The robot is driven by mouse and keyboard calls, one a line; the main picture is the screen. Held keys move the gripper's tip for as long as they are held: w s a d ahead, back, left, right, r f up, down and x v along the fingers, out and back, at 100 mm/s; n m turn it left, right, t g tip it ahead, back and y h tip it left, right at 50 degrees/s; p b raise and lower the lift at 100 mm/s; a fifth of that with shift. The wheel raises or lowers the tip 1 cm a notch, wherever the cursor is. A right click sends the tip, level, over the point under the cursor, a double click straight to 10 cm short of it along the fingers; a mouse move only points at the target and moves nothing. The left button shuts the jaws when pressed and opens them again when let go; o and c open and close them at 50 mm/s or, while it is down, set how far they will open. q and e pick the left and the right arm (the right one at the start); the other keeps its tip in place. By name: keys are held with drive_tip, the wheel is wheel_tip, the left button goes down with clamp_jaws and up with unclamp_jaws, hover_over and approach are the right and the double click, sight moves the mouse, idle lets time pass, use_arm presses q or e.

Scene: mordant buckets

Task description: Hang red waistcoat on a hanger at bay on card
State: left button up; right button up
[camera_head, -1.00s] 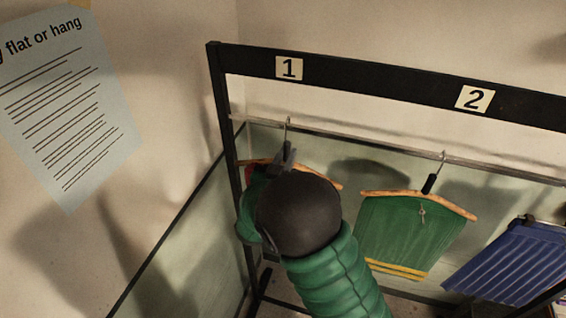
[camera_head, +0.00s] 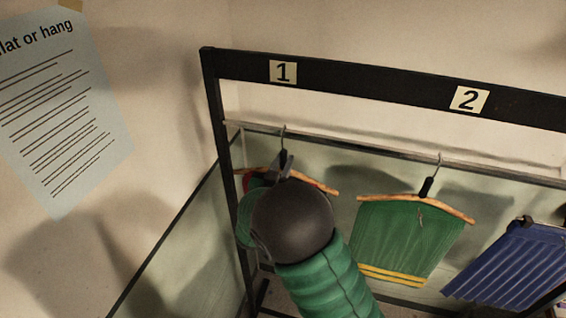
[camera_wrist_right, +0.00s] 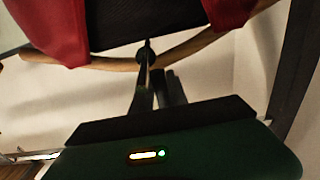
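My right gripper (camera_head: 282,166) is at bay 1 of the rack, shut on the black neck of a wooden hanger (camera_head: 322,186). The hanger's hook (camera_head: 284,132) is at the rail (camera_head: 350,145); I cannot tell whether it bears on it. The red waistcoat (camera_wrist_right: 232,12) hangs on this hanger, with red cloth on both sides in the right wrist view. In the head view my arm hides most of it. My left gripper is not in view.
A green garment with yellow stripes (camera_head: 405,240) hangs on a wooden hanger at bay 2. A blue ribbed piece (camera_head: 515,265) hangs right of it. The rack's black left post (camera_head: 222,140) stands close beside my gripper.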

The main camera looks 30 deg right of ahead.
drive_tip(key=o, duration=0.4)
